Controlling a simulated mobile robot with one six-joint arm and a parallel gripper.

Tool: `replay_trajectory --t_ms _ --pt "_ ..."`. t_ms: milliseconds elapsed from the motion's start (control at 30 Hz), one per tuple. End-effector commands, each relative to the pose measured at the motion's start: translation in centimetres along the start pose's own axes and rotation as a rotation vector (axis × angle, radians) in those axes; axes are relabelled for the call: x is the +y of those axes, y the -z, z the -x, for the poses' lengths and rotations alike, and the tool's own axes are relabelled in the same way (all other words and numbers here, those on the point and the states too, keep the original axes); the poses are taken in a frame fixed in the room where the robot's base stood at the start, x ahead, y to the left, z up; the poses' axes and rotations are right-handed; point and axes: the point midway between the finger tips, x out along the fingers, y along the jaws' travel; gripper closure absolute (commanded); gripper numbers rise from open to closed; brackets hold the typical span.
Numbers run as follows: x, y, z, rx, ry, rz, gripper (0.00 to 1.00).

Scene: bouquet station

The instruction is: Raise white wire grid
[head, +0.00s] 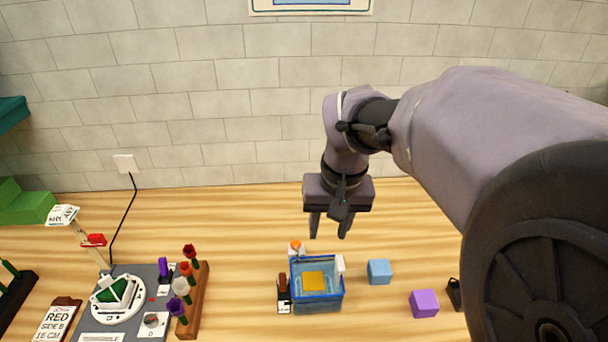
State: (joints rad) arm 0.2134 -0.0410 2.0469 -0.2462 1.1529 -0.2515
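I cannot make out a white wire grid for certain. A blue-rimmed basin (318,307) stands on the table, with a yellow block (314,281) inside. A small white piece (340,265) sits at its right back rim; I cannot tell if it is part of a grid. At the left, a white round plate (104,317) carries a green piece (116,292) with white parts around it, too small to read clearly. My gripper (328,236) points down, above and behind the basin by its place in the picture. Its fingers are apart with nothing visible between them.
A blue cube (379,271) and a purple cube (424,303) lie right of the basin. A wooden rack (194,302) with several coloured flowers stands left of it. A grey panel (88,324) holds the round plate.

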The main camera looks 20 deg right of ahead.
Motion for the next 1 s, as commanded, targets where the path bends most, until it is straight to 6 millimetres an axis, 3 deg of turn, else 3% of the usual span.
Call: replay_trajectory --t_ms 33,100,233,367,733,833,1000 --pt "1.3 2.3 1.3 -0.052 -0.025 0.003 0.6" --pt "2.9 4.3 0.5 -0.102 -0.05 0.016 0.6" --pt "4.5 5.7 -1.1 -0.148 -0.069 0.029 0.6" --pt "4.8 5.4 -3.7 -0.154 -0.07 0.031 0.6" --pt "5.5 3.7 -14.6 -0.153 -0.069 0.031 0.6" --pt "5.6 3.4 -16.6 -0.152 -0.069 0.03 0.6" --pt "5.7 3.2 -18.2 -0.149 -0.069 0.03 0.6"
